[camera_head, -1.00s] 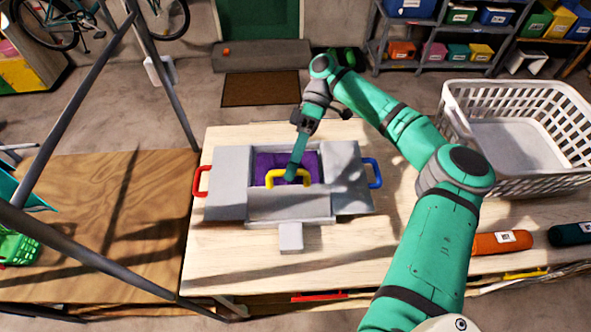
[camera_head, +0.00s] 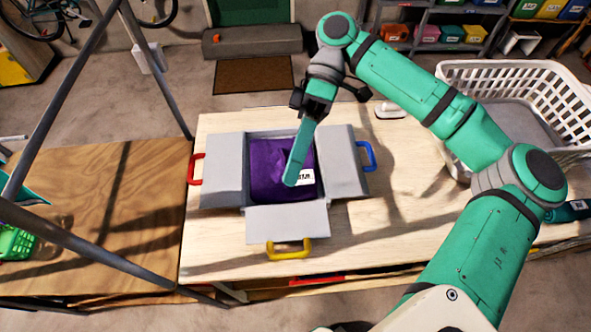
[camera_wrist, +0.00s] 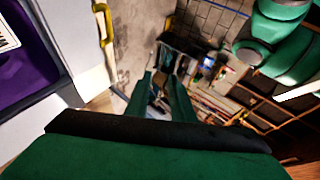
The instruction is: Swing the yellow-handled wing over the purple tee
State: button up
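The yellow-handled wing (camera_head: 287,222) lies folded outward at the board's near side. Its yellow handle (camera_head: 289,250) points toward the table's front edge and also shows in the wrist view (camera_wrist: 104,24). The red-handled wing (camera_head: 222,170) and blue-handled wing (camera_head: 341,160) lie outward at left and right. My gripper (camera_head: 291,180) is above the tee, away from the yellow handle. Its fingers show an empty gap between them (camera_wrist: 162,88).
A white laundry basket (camera_head: 460,75) stands at the table's right, behind my arm. A dark teal roll (camera_head: 570,211) lies at the far right. A metal frame post (camera_head: 60,100) rises at left beside a brown wooden table (camera_head: 110,230). Bare tabletop lies around the board.

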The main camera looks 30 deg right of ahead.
jog(key=shift+s+a+r, duration=0.2)
jog(key=shift+s+r, duration=0.05)
jog(key=shift+s, duration=0.25)
jog(key=shift+s+a+r, duration=0.2)
jog(key=shift+s+r, duration=0.05)
jog(key=shift+s, duration=0.2)
jog(key=shift+s, duration=0.1)
